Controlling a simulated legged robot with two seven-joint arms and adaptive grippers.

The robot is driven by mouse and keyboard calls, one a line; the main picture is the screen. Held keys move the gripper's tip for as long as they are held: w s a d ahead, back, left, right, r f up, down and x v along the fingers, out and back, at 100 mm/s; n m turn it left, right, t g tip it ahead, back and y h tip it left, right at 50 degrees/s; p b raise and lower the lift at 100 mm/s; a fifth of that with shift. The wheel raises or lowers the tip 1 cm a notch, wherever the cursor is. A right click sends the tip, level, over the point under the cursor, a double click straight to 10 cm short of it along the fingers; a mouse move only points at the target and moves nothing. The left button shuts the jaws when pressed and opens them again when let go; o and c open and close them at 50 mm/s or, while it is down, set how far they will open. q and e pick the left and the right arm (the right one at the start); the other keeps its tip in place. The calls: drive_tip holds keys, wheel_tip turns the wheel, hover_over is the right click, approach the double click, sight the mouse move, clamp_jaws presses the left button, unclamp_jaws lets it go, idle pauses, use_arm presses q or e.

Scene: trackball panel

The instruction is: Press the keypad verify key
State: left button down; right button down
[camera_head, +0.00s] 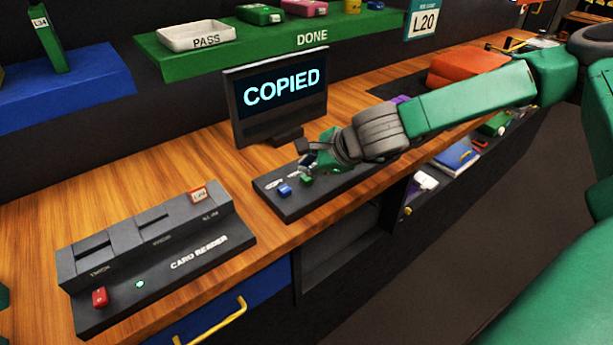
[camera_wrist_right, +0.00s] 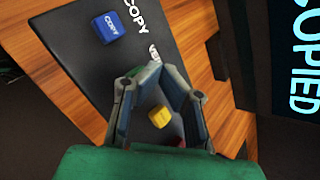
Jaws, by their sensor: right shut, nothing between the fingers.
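The keypad (camera_head: 345,187) is a dark slab on the wooden bench, in front of the monitor. Its blue COPY key (camera_head: 285,189) also shows in the right wrist view (camera_wrist_right: 109,27). A green key (camera_head: 306,179) sits to the right of it, by my right gripper's fingertips (camera_head: 308,168). In the right wrist view the closed fingertips (camera_wrist_right: 153,68) lie over a partly covered label that seems to start with "VER". The fingers hide most of the green key, so contact cannot be told. A yellow key (camera_wrist_right: 159,117) shows between the finger links.
The monitor (camera_head: 278,97) reads COPIED and stands close behind the keypad. A card reader (camera_head: 160,255) with a lit green light sits at the left. Bare bench (camera_head: 245,205) lies between reader and keypad. A green DONE shelf (camera_head: 270,45) hangs above.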

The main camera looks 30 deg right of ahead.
sight(307, 177)
drive_tip(key=shift+d, duration=0.1)
idle(0.4)
drive_tip(key=shift+f, duration=0.1)
drive_tip(key=shift+f, duration=0.25)
drive_tip(key=shift+f+b, duration=0.55)
drive_tip(key=shift+b, duration=0.05)
idle(0.7)
drive_tip(key=shift+r, duration=0.15)
drive_tip(key=shift+r+p, duration=0.8)
drive_tip(key=shift+p, duration=0.15)
wheel_tip(307, 177, up, 5)
drive_tip(key=p, duration=0.5)
drive_tip(key=shift+r, duration=0.1)
